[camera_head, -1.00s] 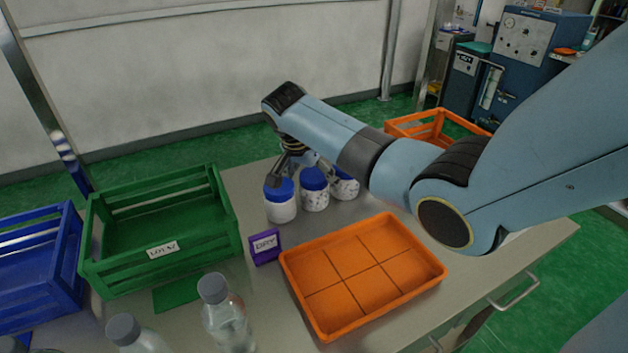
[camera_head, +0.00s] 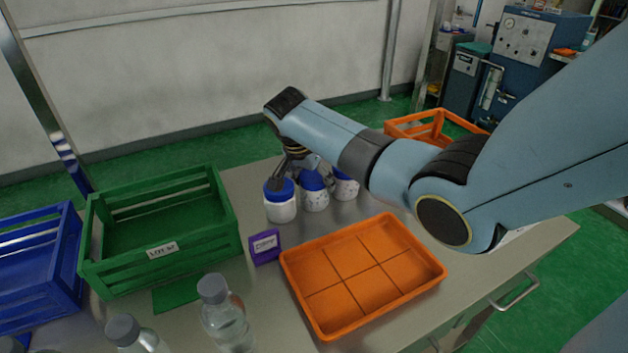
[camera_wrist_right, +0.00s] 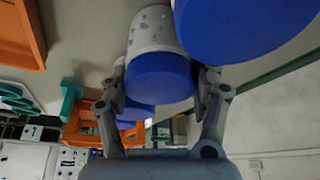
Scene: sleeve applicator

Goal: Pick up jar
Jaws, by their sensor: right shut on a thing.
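Three white jars with blue lids stand in a row at the back of the table: the left jar (camera_head: 281,208), the middle jar (camera_head: 315,197) and the right jar (camera_head: 346,187). My right gripper (camera_head: 304,178) reaches down over them, shut on the middle jar. In the right wrist view the held speckled jar (camera_wrist_right: 158,78) sits between the fingers of the right gripper (camera_wrist_right: 160,88), with a neighbouring jar's lid (camera_wrist_right: 240,25) close beside it. The held jar appears to be at table height. My left gripper is not in view.
An orange divided tray (camera_head: 362,275) lies empty in front. A purple sign (camera_head: 265,247) stands beside it. Green (camera_head: 160,235) and blue (camera_head: 35,265) crates are at the left. Clear bottles (camera_head: 226,320) stand at the front. An orange crate (camera_head: 435,128) is behind my arm.

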